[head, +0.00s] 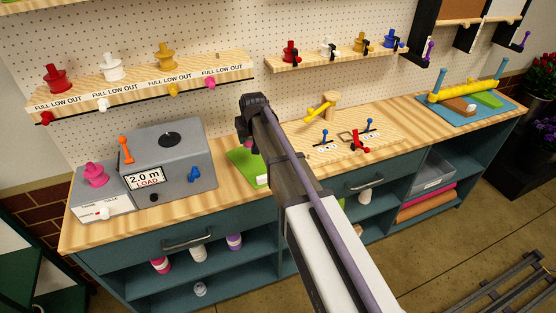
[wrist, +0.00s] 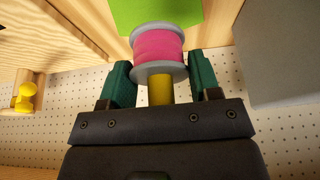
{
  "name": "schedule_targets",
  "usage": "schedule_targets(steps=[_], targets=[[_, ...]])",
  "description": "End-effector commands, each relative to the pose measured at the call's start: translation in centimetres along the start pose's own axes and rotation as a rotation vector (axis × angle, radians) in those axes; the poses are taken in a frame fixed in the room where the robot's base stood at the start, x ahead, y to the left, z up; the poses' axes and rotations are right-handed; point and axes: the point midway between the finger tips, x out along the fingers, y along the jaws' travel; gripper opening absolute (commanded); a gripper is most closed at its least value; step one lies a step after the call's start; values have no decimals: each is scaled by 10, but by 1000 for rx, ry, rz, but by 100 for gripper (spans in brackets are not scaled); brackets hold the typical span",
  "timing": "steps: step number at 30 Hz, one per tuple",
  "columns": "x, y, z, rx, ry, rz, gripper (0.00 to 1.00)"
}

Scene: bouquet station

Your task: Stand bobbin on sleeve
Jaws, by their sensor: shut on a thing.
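In the wrist view a bobbin (wrist: 158,44) with bright pink winding and grey end flanges sits between the green fingers of my gripper (wrist: 160,66). The fingers flank its near flange. A gold cylinder (wrist: 160,91) shows between the bobbin and the palm; I cannot tell whether it belongs to the bobbin or is the sleeve. A green mat (wrist: 150,12) lies beyond the bobbin. In the head view my gripper (head: 250,115) is over the counter by the green mat (head: 243,168), and my arm hides most of the bobbin. No other sleeve is clearly identifiable.
A grey machine (head: 185,165) marked 2.0 m LOAD stands left of the mat. A wooden board (head: 330,145) with small levers lies to the right. Shelves with coloured knobs (head: 110,67) hang on the pegboard behind. A blue tray (head: 478,105) is at far right.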

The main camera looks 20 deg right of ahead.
Motion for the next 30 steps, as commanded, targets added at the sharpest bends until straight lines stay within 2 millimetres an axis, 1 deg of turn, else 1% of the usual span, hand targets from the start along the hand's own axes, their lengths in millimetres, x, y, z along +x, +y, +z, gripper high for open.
schedule_targets(steps=[1, 3, 5, 7, 8, 12, 15, 18, 20, 24, 26, 30], targets=[[5, 0, -7, -1, 0, -1, 34], [6, 0, -10, -2, 0, -1, 34], [6, 0, -9, -2, 0, -1, 34], [13, 0, -5, -2, 0, -1, 34], [19, 0, -3, -2, 0, -1, 34], [54, 0, 12, -2, 0, -1, 34], [68, 0, 18, -2, 0, -1, 34], [66, 0, 17, -2, 0, -1, 34], [68, 0, 18, -2, 0, -1, 34], [96, 0, 29, -2, 0, -1, 34], [103, 0, 32, -2, 0, -1, 34], [98, 0, 30, -2, 0, -1, 34]])
